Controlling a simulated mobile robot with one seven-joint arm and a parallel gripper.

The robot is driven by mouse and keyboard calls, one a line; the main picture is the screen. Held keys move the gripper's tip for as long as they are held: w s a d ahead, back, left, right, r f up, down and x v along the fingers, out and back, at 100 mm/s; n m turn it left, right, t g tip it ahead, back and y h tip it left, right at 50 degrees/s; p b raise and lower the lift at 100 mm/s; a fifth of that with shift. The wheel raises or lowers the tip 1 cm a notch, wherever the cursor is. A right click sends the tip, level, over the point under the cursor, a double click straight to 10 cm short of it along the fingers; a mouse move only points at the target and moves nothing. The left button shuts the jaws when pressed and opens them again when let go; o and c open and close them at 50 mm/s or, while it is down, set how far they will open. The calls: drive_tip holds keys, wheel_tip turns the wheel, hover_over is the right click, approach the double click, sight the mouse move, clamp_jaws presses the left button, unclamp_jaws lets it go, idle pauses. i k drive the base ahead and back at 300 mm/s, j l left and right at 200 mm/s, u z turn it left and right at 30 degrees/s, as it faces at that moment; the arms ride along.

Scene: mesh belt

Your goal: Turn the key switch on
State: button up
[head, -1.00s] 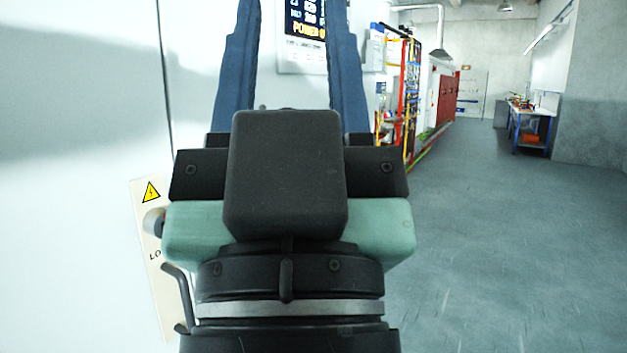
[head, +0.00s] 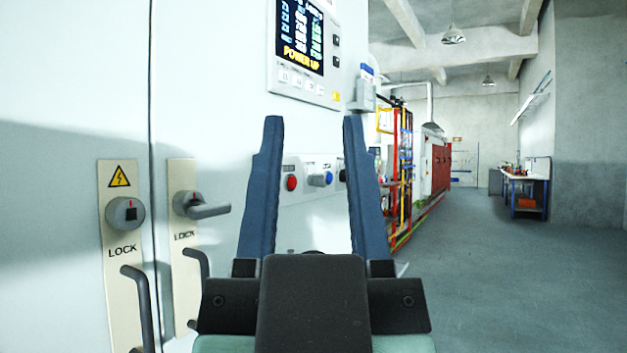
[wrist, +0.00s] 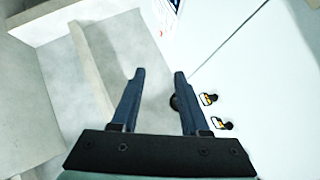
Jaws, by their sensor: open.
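My gripper (head: 312,120) is open and empty, its two blue fingers pointing away from me in front of the cabinet. It also shows open in the wrist view (wrist: 159,72). A dark control (head: 342,174) is partly hidden behind the right finger. I cannot tell which control is the key switch. In the wrist view, a dark round knob (wrist: 175,103) shows beside the right finger.
A lit display (head: 300,35) reading "POWER UP" is above the panel. At left, the cabinet doors carry a LOCK plate with a round knob (head: 125,213), a lever (head: 203,206) and bar handles (head: 140,300). Red and yellow framing (head: 403,175) stands beyond. Open floor (head: 500,290) lies right.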

sight(316, 179)
drive_tip(key=i+l+z, duration=0.15)
drive_tip(key=i, duration=0.35)
drive_tip(key=i+l+z, duration=0.2)
drive_tip(key=i, duration=0.25)
